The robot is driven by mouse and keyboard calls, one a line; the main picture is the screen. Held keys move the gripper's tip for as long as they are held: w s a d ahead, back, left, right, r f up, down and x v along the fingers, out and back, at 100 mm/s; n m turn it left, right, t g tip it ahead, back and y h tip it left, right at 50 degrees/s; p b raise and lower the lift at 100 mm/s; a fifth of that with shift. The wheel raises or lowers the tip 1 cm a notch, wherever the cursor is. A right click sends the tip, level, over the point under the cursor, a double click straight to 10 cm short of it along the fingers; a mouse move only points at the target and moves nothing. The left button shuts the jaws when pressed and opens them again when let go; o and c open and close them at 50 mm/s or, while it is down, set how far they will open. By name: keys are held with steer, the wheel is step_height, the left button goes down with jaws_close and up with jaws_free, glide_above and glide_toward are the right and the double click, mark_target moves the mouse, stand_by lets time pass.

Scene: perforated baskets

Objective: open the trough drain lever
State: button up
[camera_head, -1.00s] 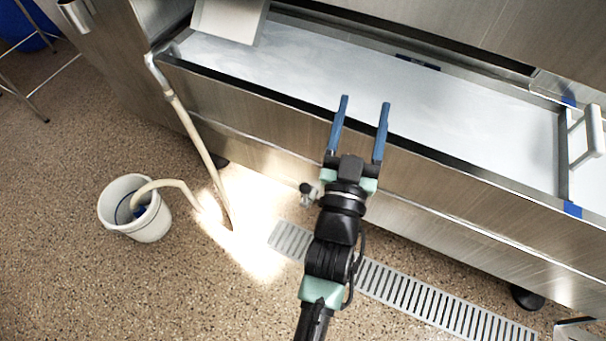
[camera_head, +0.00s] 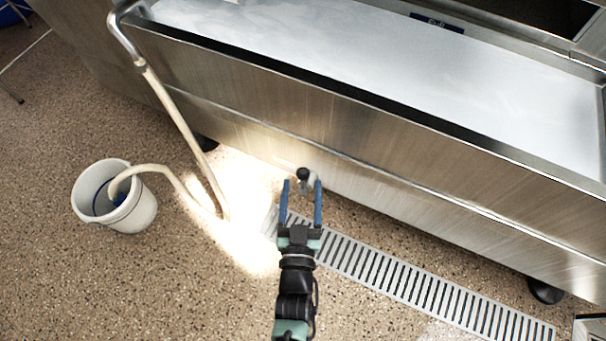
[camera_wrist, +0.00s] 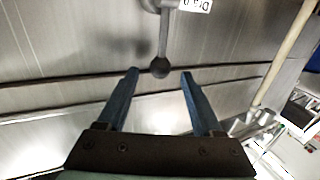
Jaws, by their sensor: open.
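The drain lever is a thin metal rod with a dark ball knob. In the wrist view the lever (camera_wrist: 163,38) hangs down from its mount under a label partly reading "Dra", and its knob (camera_wrist: 160,68) shows between and just beyond my fingertips. In the head view the dark knob (camera_head: 303,173) shows low on the front of the steel trough (camera_head: 330,125). My gripper (camera_head: 302,183) is open, with its blue fingers apart on either side of the knob in that view. The open fingers also show in the wrist view (camera_wrist: 159,72). Contact with the knob cannot be told.
A white bucket (camera_head: 137,212) stands on the floor at left, with a pale hose (camera_head: 178,125) running over the trough's left end. A slotted floor drain (camera_head: 420,288) runs below the trough front. A black foot (camera_head: 545,291) stands at the lower right.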

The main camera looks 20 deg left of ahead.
mark_target(303, 180)
steer(key=shift+b+x, duration=0.75)
steer(key=shift+x, duration=1.5)
jaws_close()
